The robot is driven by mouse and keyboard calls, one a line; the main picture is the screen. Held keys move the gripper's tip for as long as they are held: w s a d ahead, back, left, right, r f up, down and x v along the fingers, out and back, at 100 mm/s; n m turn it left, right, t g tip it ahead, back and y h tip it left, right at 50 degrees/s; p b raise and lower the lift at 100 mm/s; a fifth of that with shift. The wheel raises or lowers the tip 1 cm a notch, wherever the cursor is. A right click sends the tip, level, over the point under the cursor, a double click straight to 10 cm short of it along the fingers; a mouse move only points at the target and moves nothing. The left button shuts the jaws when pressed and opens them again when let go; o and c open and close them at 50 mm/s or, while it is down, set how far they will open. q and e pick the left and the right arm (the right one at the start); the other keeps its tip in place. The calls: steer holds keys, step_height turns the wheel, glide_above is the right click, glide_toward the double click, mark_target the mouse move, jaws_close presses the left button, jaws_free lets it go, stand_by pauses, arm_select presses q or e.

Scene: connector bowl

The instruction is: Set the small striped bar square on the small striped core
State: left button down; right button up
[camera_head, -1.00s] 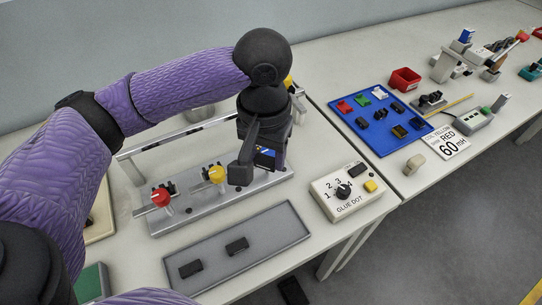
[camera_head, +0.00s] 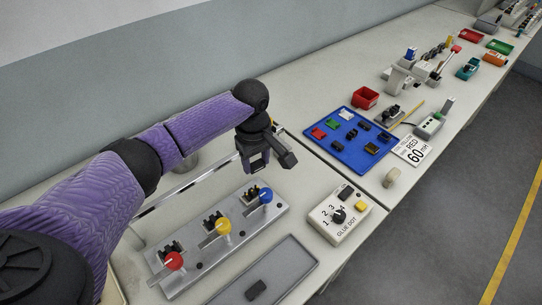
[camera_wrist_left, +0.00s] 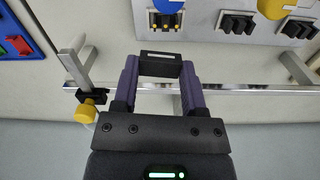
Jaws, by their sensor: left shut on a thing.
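My left gripper (camera_head: 258,168) is above the back right end of the grey fixture. In the left wrist view its two fingers (camera_wrist_left: 160,75) are shut on a small black bar (camera_wrist_left: 160,63) with a pale stripe. The bar is held in the air, apart from the cores. The fixture holds three black cores: by the blue knob (camera_head: 250,194), by the yellow knob (camera_head: 213,221) and by the red knob (camera_head: 170,250). The blue-knob core also shows in the left wrist view (camera_wrist_left: 165,22). I cannot tell which core is striped. My right gripper is out of view.
The grey fixture (camera_head: 232,241) has a metal rail (camera_head: 180,188) behind it. A grey tray (camera_head: 290,257) with a dark bar (camera_head: 256,290) lies in front. A glue-dot box (camera_head: 340,215) stands right; a blue parts mat (camera_head: 350,150) lies beyond the table seam.

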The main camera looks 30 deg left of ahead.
mark_target(252, 190)
arm_select(q)
steer(key=shift+a+f+n, duration=0.55)
steer(key=shift+a+n, duration=0.15)
steer(key=shift+a, duration=0.2)
steer(key=shift+f+b, duration=1.4)
steer(key=shift+f, duration=2.95)
steer(key=shift+c, duration=0.3)
jaws_free()
steer(key=shift+r, duration=0.1)
step_height(252, 190, up, 10)
steer(key=p, duration=0.4)
